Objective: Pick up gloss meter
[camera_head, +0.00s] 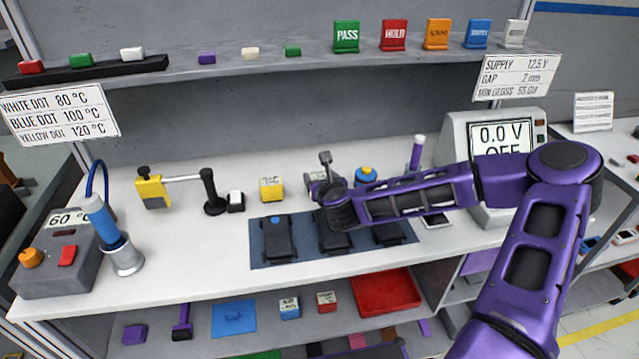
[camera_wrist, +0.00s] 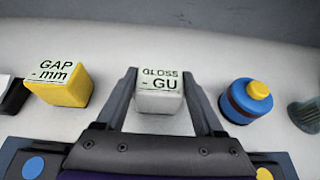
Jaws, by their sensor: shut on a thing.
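The gloss meter (camera_wrist: 159,99) is a small pale grey block with a light label reading "GLOSS - GU". In the wrist view it sits between the two dark fingers of my gripper (camera_wrist: 160,80), which is shut on it. In the head view my gripper (camera_head: 322,178) is at the back of the white bench, behind the blue mat. The meter shows there only as a small pale patch (camera_head: 317,176), mostly hidden by my gripper. I cannot tell whether it touches the bench.
A yellow gap meter (camera_wrist: 62,84) stands to the left, and a blue pot with a yellow cap (camera_wrist: 246,104) to the right. Dark modules lie on the blue mat (camera_head: 261,251) in front. A shelf (camera_head: 290,62) runs above the back.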

